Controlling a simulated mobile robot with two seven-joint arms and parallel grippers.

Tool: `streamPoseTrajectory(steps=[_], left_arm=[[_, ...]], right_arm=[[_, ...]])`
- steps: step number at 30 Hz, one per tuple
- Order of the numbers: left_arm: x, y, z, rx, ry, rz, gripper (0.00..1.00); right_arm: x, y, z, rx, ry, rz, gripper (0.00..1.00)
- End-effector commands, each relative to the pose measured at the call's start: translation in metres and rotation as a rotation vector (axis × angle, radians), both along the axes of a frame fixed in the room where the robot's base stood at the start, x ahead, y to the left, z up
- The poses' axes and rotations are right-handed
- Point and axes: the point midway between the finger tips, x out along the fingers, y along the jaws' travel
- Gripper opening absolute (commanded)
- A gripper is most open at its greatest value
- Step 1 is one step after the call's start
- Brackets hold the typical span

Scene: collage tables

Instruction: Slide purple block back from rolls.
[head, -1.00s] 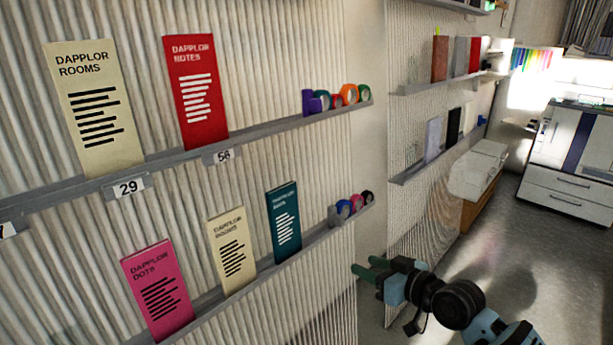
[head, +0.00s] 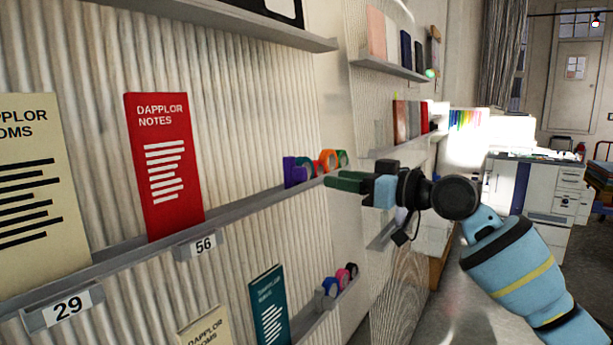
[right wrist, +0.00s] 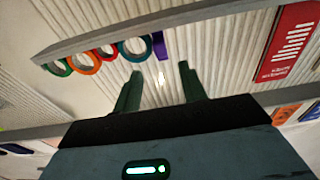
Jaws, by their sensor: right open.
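The purple block (head: 289,172) stands upright on the upper ledge at the left end of a row of tape rolls (head: 328,160), close against the nearest roll. In the right wrist view the purple block (right wrist: 159,45) shows beside a teal roll (right wrist: 133,48), with red, orange and green rolls beyond. My right gripper (head: 334,180) is open and empty, its green fingers in front of the ledge's right end in the head view. In the right wrist view its fingertips (right wrist: 162,72) point toward the block from a short way off, not touching it. My left gripper is not in view.
The upper ledge (head: 240,217) carries a red booklet (head: 163,165) and a cream booklet (head: 36,190) to the left; the ledge between red booklet and block is bare. A lower ledge holds a teal booklet (head: 269,305) and more rolls (head: 342,278). Another shelf (head: 250,25) hangs above.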

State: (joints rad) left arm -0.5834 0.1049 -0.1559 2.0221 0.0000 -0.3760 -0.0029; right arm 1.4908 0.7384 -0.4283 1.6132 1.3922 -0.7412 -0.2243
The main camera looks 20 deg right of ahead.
Motion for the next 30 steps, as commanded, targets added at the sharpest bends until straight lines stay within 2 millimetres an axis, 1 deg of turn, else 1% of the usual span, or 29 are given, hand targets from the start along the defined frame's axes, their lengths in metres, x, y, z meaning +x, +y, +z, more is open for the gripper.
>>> streamPoseTrajectory(steps=[5, 12, 18, 23, 30], left_arm=[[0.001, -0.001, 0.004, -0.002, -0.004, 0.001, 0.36], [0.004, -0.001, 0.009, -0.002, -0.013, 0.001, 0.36], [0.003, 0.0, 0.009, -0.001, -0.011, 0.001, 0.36], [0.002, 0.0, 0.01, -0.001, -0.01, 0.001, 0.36], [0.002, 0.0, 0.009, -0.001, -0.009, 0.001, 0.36]], right_arm=[[0.012, 0.01, 0.002, 0.002, -0.001, 0.001, 0.42], [0.04, 0.033, 0.002, 0.001, 0.0, 0.002, 0.42], [0.056, 0.045, 0.001, 0.001, 0.0, 0.001, 0.42], [0.06, 0.048, 0.0, -0.001, -0.001, 0.0, 0.42], [0.061, 0.048, 0.0, -0.001, -0.001, 0.0, 0.42]])
